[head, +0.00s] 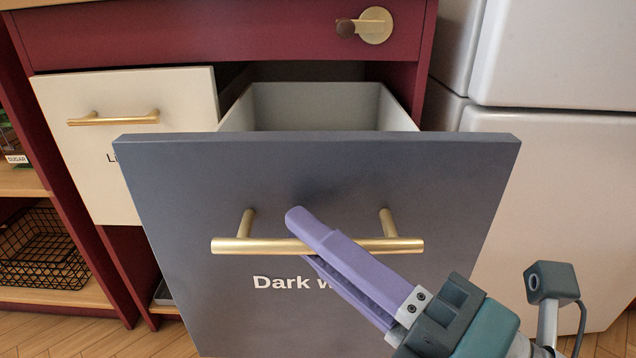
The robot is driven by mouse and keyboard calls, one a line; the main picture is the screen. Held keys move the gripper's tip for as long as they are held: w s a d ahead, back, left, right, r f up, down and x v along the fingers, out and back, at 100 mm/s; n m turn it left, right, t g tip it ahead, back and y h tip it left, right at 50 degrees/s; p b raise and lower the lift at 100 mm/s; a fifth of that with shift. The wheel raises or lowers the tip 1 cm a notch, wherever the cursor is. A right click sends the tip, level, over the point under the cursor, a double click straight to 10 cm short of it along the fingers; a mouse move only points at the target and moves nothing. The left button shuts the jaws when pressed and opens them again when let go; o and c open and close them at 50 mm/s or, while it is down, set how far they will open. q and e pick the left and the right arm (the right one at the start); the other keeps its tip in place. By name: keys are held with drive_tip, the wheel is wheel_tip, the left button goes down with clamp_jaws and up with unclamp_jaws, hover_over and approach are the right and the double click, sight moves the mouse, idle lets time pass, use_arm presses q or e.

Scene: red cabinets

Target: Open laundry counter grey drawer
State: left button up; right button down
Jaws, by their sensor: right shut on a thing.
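The grey drawer (330,180) is pulled out from the red laundry counter (200,32), and its pale, empty-looking inside shows behind the front. Its front carries a brass bar handle (240,245) and a label starting "Dark w", partly hidden by my gripper. My right gripper (298,235) comes in from the lower right, with its purple fingers shut on the bar, one above and one below it. My left gripper is not in view.
A cream drawer (130,140) with a brass handle is beside it on the left, closed or nearly so. A white appliance (560,180) stands close on the right. A black wire basket (42,250) sits on a shelf at left. Wooden floor shows at the lower left.

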drive_tip(key=shift+s, duration=0.1)
drive_tip(key=c, duration=0.9)
unclamp_jaws()
drive_tip(key=p+v, duration=0.1)
drive_tip(key=v, duration=0.9)
